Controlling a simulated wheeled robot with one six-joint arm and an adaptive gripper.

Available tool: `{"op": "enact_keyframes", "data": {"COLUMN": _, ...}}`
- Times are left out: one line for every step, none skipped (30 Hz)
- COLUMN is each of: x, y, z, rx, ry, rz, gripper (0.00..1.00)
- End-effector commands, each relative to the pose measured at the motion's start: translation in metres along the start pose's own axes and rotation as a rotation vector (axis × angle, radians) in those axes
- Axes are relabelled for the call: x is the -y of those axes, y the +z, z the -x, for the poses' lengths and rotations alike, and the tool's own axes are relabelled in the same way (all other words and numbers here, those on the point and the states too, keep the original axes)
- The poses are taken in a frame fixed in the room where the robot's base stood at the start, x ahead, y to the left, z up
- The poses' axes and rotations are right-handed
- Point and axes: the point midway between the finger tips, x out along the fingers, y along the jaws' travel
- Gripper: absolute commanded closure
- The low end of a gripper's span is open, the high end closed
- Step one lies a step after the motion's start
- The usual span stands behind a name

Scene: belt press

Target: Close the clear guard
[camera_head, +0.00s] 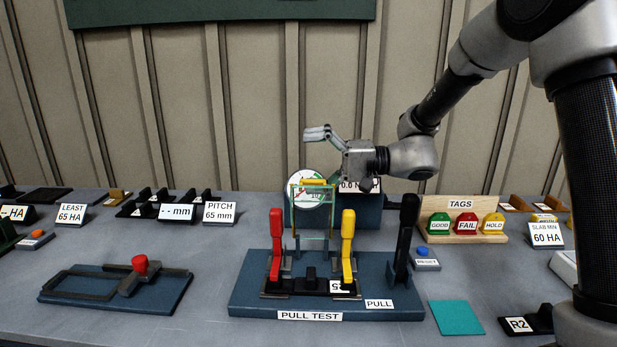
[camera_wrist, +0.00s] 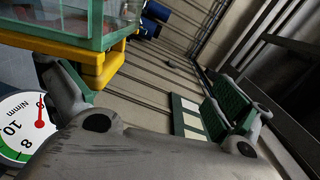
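The clear guard (camera_head: 316,213) is a see-through, green-edged panel with a yellow bar (camera_head: 312,183) along its top. It stands upright in the head view, behind the red and yellow levers of the pull test fixture. My gripper (camera_head: 322,142) is just above and to the right of that bar, pointing left. In the wrist view the two fingers are wide apart with nothing held between them. The guard's clear panel (camera_wrist: 70,22) and yellow bar (camera_wrist: 95,65) show at the upper left there, close to the left finger. I cannot tell whether that finger touches the bar.
The red lever (camera_head: 276,243), yellow lever (camera_head: 348,245) and black lever (camera_head: 405,235) stand on the fixture base (camera_head: 250,295). A round dial (camera_head: 300,208) is behind the guard. The tags rack (camera_head: 462,203) is to the right.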

Motion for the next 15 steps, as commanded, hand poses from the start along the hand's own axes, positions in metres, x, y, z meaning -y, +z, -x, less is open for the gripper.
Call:
{"op": "enact_keyframes", "data": {"x": 0.034, "y": -0.011, "z": 0.004, "rx": -0.012, "ry": -0.041, "rz": 0.045, "gripper": 0.19}}
{"op": "enact_keyframes", "data": {"x": 0.037, "y": -0.011, "z": 0.004, "rx": -0.013, "ry": -0.041, "rz": 0.044, "gripper": 0.19}}
{"op": "enact_keyframes", "data": {"x": 0.042, "y": -0.012, "z": 0.004, "rx": -0.014, "ry": -0.041, "rz": 0.043, "gripper": 0.19}}
{"op": "enact_keyframes", "data": {"x": 0.044, "y": -0.013, "z": 0.005, "rx": -0.015, "ry": -0.040, "rz": 0.043, "gripper": 0.19}}
{"op": "enact_keyframes", "data": {"x": 0.046, "y": -0.013, "z": 0.005, "rx": -0.015, "ry": -0.040, "rz": 0.042, "gripper": 0.19}}
{"op": "enact_keyframes", "data": {"x": 0.048, "y": -0.013, "z": 0.005, "rx": -0.015, "ry": -0.040, "rz": 0.041, "gripper": 0.19}}
{"op": "enact_keyframes", "data": {"x": 0.049, "y": -0.013, "z": 0.005, "rx": -0.014, "ry": -0.040, "rz": 0.041, "gripper": 0.19}}
{"op": "enact_keyframes", "data": {"x": 0.050, "y": -0.014, "z": 0.005, "rx": -0.014, "ry": -0.040, "rz": 0.040, "gripper": 0.19}}
{"op": "enact_keyframes", "data": {"x": 0.050, "y": -0.014, "z": 0.005, "rx": -0.014, "ry": -0.040, "rz": 0.039, "gripper": 0.19}}
{"op": "enact_keyframes", "data": {"x": 0.051, "y": -0.014, "z": 0.005, "rx": -0.014, "ry": -0.040, "rz": 0.039, "gripper": 0.19}}
{"op": "enact_keyframes", "data": {"x": 0.051, "y": -0.014, "z": 0.005, "rx": -0.014, "ry": -0.040, "rz": 0.039, "gripper": 0.19}}
{"op": "enact_keyframes", "data": {"x": 0.050, "y": -0.014, "z": 0.005, "rx": -0.014, "ry": -0.040, "rz": 0.039, "gripper": 0.19}}
{"op": "enact_keyframes", "data": {"x": 0.050, "y": -0.014, "z": 0.005, "rx": -0.014, "ry": -0.040, "rz": 0.038, "gripper": 0.19}}
{"op": "enact_keyframes", "data": {"x": 0.050, "y": -0.014, "z": 0.005, "rx": -0.014, "ry": -0.040, "rz": 0.038, "gripper": 0.19}}
{"op": "enact_keyframes", "data": {"x": 0.009, "y": -0.001, "z": 0.003, "rx": -0.008, "ry": 0.016, "rz": -0.040, "gripper": 0.19}}
